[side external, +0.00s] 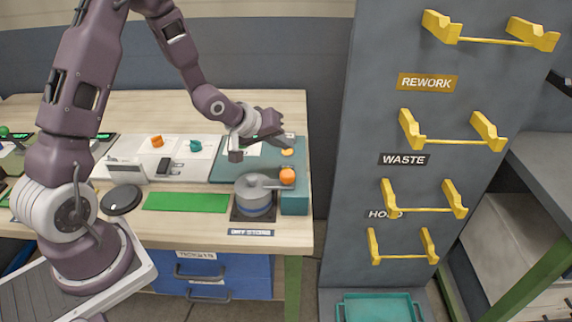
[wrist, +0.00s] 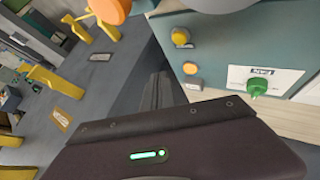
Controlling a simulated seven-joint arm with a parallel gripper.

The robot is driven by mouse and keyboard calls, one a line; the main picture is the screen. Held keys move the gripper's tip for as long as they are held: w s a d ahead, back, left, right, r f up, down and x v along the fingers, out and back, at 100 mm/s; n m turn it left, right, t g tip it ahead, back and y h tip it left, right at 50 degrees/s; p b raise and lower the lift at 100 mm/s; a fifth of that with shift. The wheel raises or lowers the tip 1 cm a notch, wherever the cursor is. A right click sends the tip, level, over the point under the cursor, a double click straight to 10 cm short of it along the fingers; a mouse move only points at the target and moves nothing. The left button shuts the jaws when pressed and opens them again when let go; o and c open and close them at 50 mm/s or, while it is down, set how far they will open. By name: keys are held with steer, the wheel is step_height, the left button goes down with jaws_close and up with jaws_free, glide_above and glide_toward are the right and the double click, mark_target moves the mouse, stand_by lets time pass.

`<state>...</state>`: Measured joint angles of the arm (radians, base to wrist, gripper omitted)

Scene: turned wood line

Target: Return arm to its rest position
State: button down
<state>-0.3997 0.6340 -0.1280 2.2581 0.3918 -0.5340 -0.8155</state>
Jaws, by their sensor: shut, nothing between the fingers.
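My gripper (side external: 268,126) is above the far right part of the bench, over the teal mat (side external: 228,170). In the wrist view its two fingers (wrist: 158,90) are together with nothing between them. My arm is bent, reaching from the left across the bench. An orange round piece (side external: 288,175) sits on a teal block (side external: 294,202) near the bench's right edge, apart from my gripper. My arm's rest position is not marked in either view.
A grey lidded pot (side external: 255,188) stands near the front right corner. Orange (side external: 157,141) and teal (side external: 195,146) pieces sit on white panels. A green strip (side external: 187,202) and black disc (side external: 121,199) lie in front. A grey panel (side external: 362,110) with yellow hooks stands at right.

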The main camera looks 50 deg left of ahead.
steer(key=s+d+r+m+g+y, duration=0.2)
steer(key=s+d+r+m, duration=0.15)
steer(key=s+r, duration=0.95)
steer(key=s+d+r+m, duration=0.2)
steer(key=s, duration=0.7)
steer(key=s+d+r+m+g+h, duration=0.1)
steer(key=s+d+r+m, duration=0.1)
steer(key=s, duration=0.7)
steer(key=shift+s+d+r+m+g+h, duration=0.15)
steer(key=shift+d+r+m+g+h, duration=0.15)
steer(key=shift+d+r+m, duration=0.1)
